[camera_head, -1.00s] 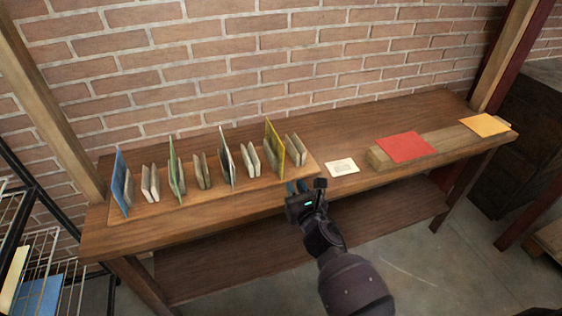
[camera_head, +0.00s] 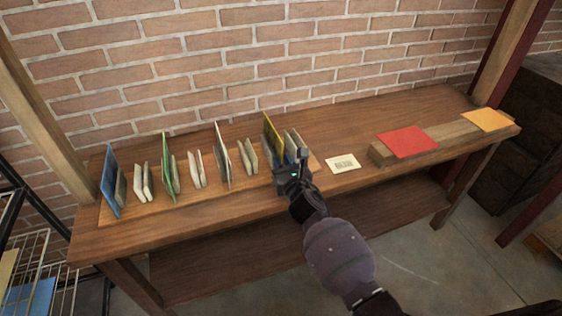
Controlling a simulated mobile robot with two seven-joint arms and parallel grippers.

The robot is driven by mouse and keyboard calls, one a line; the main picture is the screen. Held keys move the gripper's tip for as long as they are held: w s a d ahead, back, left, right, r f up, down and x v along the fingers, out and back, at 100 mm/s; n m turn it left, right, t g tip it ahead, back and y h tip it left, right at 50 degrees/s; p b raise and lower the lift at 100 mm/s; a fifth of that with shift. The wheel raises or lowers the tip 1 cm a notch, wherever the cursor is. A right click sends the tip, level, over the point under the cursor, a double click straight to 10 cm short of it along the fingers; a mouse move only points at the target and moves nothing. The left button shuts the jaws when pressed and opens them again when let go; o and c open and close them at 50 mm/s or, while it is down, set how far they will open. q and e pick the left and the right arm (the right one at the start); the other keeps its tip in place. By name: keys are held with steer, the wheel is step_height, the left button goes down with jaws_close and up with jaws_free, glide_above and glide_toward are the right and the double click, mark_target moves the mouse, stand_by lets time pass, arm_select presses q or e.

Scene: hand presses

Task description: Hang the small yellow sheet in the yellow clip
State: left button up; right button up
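An orange-yellow sheet (camera_head: 487,120) lies flat on the right end of a wooden block on the bench. A taller yellow panel (camera_head: 271,137) stands upright at the right end of a board that carries a row of presses. Pale leaves (camera_head: 294,141) stand just right of it; I cannot tell for certain which part is the yellow clip. My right gripper (camera_head: 293,160) is at these leaves, its fingers overlapping them in the picture. Whether it touches them or holds anything cannot be told. My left gripper is not in view.
A red sheet (camera_head: 407,141) lies on the wooden block (camera_head: 455,134). A small white card (camera_head: 343,163) lies on the bench between board and block. Blue (camera_head: 110,181), green (camera_head: 168,163) and grey (camera_head: 222,155) panels stand along the board. A wire rack (camera_head: 42,275) is at lower left.

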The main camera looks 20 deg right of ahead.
mark_target(282, 149)
steer(key=shift+w, duration=0.4)
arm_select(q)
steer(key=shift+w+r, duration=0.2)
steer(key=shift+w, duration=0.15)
arm_select(e)
jaws_close()
step_height(282, 149, up, 8)
steer(key=p, duration=0.5)
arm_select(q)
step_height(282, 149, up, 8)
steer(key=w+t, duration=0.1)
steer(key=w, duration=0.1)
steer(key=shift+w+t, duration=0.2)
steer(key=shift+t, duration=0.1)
arm_select(e)
steer(key=shift+f, duration=0.25)
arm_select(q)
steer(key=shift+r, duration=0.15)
